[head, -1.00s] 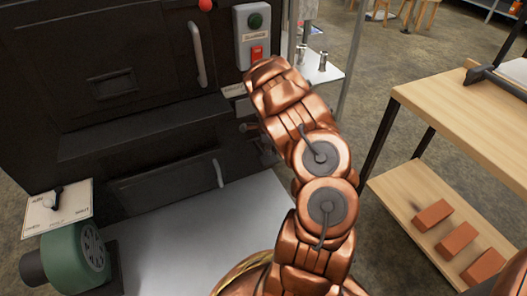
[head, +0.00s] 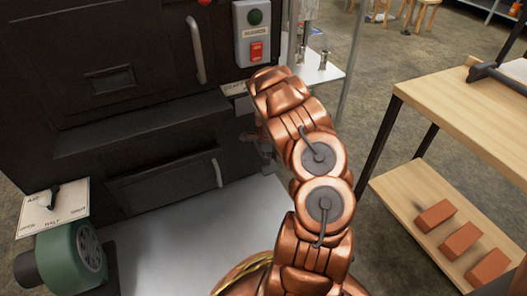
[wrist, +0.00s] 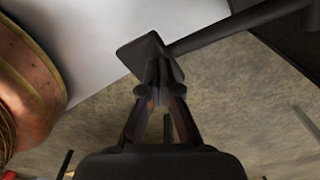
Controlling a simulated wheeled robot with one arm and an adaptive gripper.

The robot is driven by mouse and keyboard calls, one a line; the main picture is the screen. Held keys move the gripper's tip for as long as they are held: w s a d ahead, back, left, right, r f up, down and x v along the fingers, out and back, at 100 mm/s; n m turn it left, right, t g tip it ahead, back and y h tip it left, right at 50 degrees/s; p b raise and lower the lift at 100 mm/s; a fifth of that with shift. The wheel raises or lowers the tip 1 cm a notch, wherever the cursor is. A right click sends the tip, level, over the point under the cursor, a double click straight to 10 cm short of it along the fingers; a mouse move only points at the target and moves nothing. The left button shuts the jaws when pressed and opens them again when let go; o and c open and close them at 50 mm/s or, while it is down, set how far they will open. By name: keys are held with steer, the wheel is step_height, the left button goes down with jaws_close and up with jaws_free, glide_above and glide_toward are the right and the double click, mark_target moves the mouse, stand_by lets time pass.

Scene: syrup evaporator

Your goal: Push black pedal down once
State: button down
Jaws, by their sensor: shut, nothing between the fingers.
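In the wrist view, the black pedal (wrist: 146,52) is a flat, dark, squarish plate with a long bar (wrist: 225,27) running from it to the upper right. My gripper (wrist: 161,68) is shut with nothing between its fingers. Its fingertips overlap the pedal's near edge in the picture; I cannot tell whether they touch it. In the head view, my copper arm reaches down in front of the dark evaporator, and the pedal cannot be made out there.
The dark evaporator front (head: 150,130) stands ahead, with a switch box (head: 253,32) at its right. A wooden shelf table (head: 440,110) with bricks (head: 460,242) stands right.

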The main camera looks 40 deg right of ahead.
steer(key=shift+w+f, duration=0.1)
steer(key=shift+f, duration=0.65)
steer(key=shift+s+a+r+p, duration=0.15)
steer(key=shift+r+p, duration=0.3)
steer(key=shift+r, duration=0.9)
steer(key=shift+s+r+p, duration=0.25)
steer(key=shift+r+p, duration=0.2)
steer(key=shift+r, duration=0.9)
steer(key=shift+s+a+r+p, duration=0.15)
steer(key=shift+r+p, duration=0.3)
steer(key=shift+r, duration=0.9)
steer(key=shift+d, duration=0.1)
steer(key=shift+s+d, duration=0.1)
steer(key=shift+s, duration=0.05)
